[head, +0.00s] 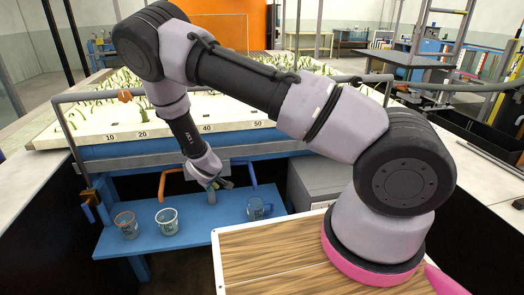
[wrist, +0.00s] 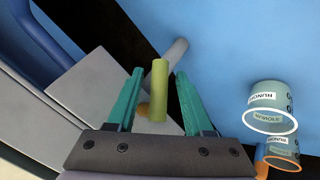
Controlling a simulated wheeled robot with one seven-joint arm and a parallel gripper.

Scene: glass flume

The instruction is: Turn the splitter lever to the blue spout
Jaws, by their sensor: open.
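The splitter lever (wrist: 159,90) is a yellow-green rod in the wrist view. It stands between the two teal fingers of my gripper (wrist: 159,75), which are open, with a gap visible on each side. In the head view my gripper (head: 216,184) is down at the grey splitter box (head: 205,169) under the flume, and the lever is mostly hidden there. The blue spout (head: 253,174) comes out on the right of the box. The orange spout (head: 164,181) comes out on the left. Which spout the lever points to cannot be told.
A blue shelf (head: 190,232) lies below the spouts. An orange-rimmed cup (head: 127,226) and a pale-rimmed cup (head: 167,222) stand at its left, and a blue cup (head: 257,210) at its right. A grey cabinet (head: 316,184) stands further right. A wooden-topped surface (head: 265,265) is in front.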

